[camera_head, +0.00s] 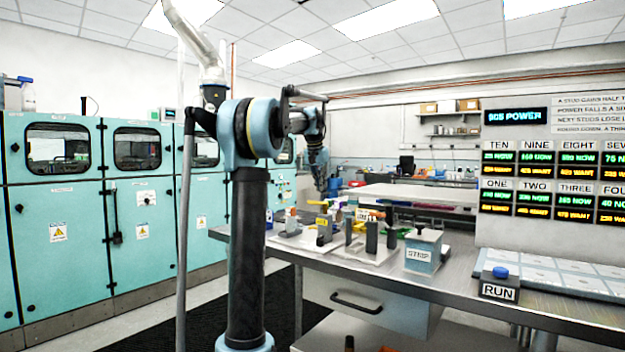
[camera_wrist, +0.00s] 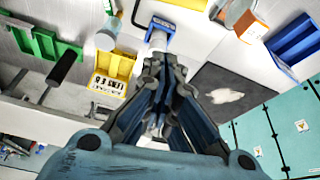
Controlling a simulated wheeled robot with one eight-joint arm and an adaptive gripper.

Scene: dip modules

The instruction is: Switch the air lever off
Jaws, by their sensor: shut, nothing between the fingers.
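My gripper (camera_head: 321,184) is at the end of my arm, pointing down above the fixtures at the left end of the metal bench (camera_head: 465,270). In the wrist view my gripper (camera_wrist: 165,70) is shut and empty. A blue fixture with a pale upright part (camera_wrist: 158,38) is just beyond the fingertips; I cannot tell whether they touch. No lever is clearly marked as the air lever, and I cannot tell its position. Several small handled fixtures stand on a pale plate (camera_head: 375,252) in the head view. My fingers hide what lies directly beneath them.
A box marked STRIP (camera_head: 423,250) and a RUN box with a blue button (camera_head: 499,284) stand on the bench. A readout panel (camera_head: 545,165) rises at right. Teal cabinets (camera_head: 55,230) stand at left.

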